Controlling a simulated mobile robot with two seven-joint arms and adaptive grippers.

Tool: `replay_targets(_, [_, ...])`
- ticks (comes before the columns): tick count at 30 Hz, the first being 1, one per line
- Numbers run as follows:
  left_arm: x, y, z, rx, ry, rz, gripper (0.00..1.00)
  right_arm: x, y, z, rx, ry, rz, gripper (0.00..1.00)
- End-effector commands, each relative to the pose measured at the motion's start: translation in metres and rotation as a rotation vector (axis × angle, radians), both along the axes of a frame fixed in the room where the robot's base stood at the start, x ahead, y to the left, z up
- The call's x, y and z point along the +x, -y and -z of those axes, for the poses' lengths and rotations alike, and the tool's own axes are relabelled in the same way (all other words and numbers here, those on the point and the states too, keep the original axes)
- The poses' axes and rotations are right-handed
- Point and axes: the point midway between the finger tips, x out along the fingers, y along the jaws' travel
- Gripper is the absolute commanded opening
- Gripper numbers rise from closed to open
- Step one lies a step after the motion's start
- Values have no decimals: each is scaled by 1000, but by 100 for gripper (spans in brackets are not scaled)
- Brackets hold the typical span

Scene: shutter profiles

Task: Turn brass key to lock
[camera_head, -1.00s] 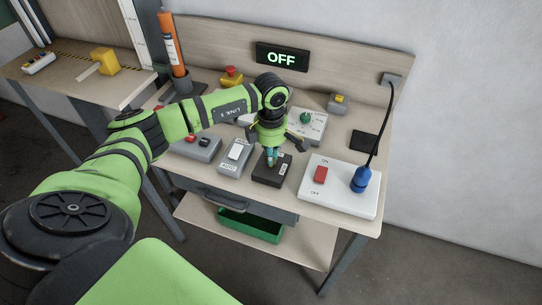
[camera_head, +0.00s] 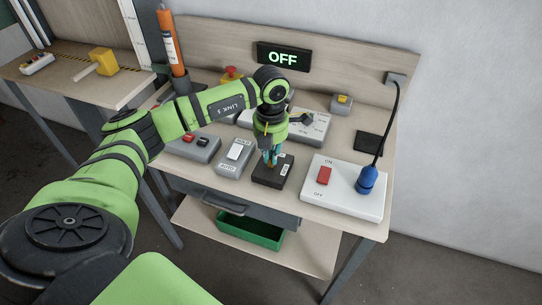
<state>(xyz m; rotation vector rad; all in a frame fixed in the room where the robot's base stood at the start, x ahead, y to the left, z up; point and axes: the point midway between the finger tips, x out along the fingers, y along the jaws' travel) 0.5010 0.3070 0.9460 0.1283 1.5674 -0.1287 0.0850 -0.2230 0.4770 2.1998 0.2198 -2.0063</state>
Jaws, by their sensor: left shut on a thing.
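A small black box (camera_head: 283,179) with light labels sits near the front of the bench, right of the centre drawer handle. My left gripper (camera_head: 270,163) points straight down over this box, its fingertips at the box's top. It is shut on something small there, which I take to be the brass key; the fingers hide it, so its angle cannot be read. The display (camera_head: 283,56) at the back reads OFF in green. My right gripper is not in view.
A grey rocker-switch box (camera_head: 235,158) stands close left of the black box. A white panel (camera_head: 335,202) with a red switch (camera_head: 324,176) and blue plug (camera_head: 367,180) lies to the right. A dial box (camera_head: 315,127) is behind the gripper.

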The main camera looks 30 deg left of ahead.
Motion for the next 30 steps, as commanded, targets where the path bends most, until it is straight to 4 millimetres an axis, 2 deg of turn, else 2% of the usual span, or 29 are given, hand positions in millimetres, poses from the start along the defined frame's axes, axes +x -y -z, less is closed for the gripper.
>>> replay_targets(6, [0,0,1,0,1,-181,0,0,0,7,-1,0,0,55])
replay_targets(15, [-1,0,0,0,1,-349,0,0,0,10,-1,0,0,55])
replay_targets(30, [-1,0,-1,0,1,-417,0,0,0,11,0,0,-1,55])
